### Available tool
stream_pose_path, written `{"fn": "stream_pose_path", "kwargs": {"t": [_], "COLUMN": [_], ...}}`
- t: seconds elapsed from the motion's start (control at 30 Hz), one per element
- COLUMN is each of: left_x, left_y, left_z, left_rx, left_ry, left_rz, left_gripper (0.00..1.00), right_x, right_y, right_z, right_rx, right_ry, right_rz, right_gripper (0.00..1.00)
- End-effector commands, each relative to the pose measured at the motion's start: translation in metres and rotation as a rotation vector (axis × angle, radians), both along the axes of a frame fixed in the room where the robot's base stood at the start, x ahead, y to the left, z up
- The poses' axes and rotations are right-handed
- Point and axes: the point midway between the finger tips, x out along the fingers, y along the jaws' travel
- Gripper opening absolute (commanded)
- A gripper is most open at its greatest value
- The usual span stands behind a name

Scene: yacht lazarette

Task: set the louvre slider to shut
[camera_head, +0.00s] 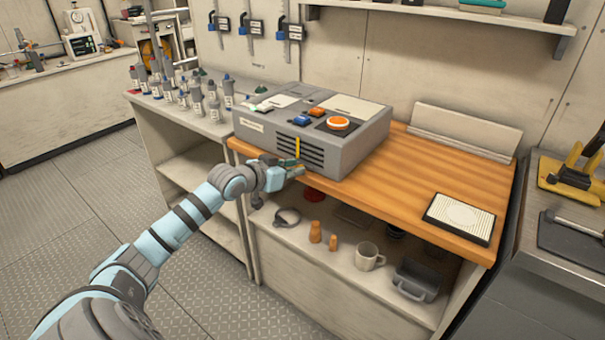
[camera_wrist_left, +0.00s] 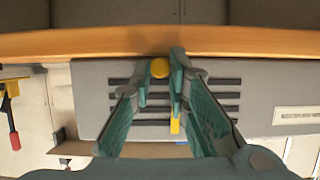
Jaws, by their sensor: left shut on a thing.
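The louvre slider (camera_head: 297,146) is a yellow upright piece on the dark slots of the louvre (camera_head: 313,156), on the front face of a grey box (camera_head: 362,146). My left gripper (camera_head: 294,172) is at the lower part of this face. In the left wrist view, which looks upside down, the fingertips of my left gripper (camera_wrist_left: 163,72) are closed around the slider's round yellow end (camera_wrist_left: 159,68). Another yellow part (camera_wrist_left: 174,125) shows between the fingers against the louvre slots (camera_wrist_left: 155,95). The fingers hide part of the slider. My right gripper is not in view.
The box stands on a wooden counter (camera_head: 400,184), whose front edge is close to my left gripper. Orange (camera_head: 339,123) and blue (camera_head: 302,120) controls sit on its top. A ribbed white pad (camera_head: 460,218) lies at the right.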

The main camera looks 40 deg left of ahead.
Motion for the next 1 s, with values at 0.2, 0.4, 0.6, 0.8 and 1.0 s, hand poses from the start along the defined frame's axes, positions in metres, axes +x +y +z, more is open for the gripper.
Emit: {"fn": "stream_pose_path", "kwargs": {"t": [0.2, 0.4, 0.6, 0.8, 1.0], "left_x": [-0.001, -0.002, -0.002, -0.001, -0.001], "left_y": [0.047, 0.056, 0.056, 0.055, 0.055], "left_z": [-0.002, 0.001, 0.001, 0.001, 0.002], "left_rx": [0.0, -0.001, 0.0, 0.0, 0.0], "left_ry": [0.0, -0.002, -0.002, -0.003, -0.003], "left_rz": [0.006, 0.006, 0.004, 0.004, 0.004], "left_gripper": [0.0, 0.0, 0.17, 0.36, 0.36], "right_x": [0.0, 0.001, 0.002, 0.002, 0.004], "right_y": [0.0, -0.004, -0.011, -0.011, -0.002], "right_z": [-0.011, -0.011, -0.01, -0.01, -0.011], "right_rx": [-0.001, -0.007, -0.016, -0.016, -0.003], "right_ry": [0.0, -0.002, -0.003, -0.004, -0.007], "right_rz": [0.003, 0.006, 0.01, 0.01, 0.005], "right_gripper": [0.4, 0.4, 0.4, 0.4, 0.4]}}
